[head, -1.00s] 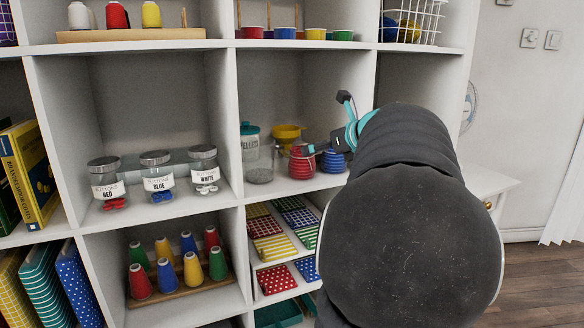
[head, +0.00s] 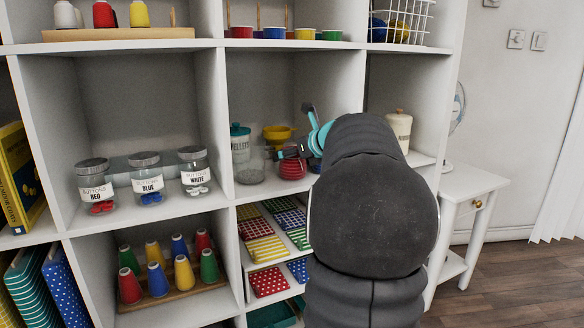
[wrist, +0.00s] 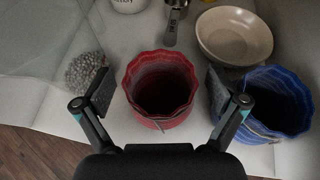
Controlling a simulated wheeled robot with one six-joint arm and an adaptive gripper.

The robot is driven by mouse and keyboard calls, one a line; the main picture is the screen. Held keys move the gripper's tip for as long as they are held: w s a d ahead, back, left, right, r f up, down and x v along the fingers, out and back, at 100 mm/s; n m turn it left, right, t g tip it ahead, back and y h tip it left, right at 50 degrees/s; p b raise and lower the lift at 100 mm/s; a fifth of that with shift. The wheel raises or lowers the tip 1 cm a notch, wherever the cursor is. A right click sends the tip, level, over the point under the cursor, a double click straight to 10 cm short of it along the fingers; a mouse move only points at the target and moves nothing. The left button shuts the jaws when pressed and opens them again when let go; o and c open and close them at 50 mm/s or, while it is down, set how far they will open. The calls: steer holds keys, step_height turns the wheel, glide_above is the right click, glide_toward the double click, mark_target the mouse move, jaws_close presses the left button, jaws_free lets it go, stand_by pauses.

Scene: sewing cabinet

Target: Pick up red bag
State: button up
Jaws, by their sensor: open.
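The red bag (wrist: 162,84) is a ribbed, open-topped red container with a scalloped rim. In the wrist view it stands upright between the two spread fingers of my gripper (wrist: 160,98), with a visible gap on each side. In the head view the red bag (head: 291,168) stands in the middle cubby, partly hidden behind my gripper (head: 302,150). My gripper is open and holds nothing. A similar blue bag (wrist: 270,100) stands just to the right of the right finger in the wrist view.
A clear jar of pellets (wrist: 86,74) is close on the left. A cream bowl (wrist: 234,36) and a metal scoop (wrist: 173,22) lie behind. In the head view, a yellow funnel (head: 278,134) and labelled button jars (head: 147,180) share the shelves.

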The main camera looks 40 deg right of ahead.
steer(key=c, duration=1.2)
steer(key=shift+r, duration=0.15)
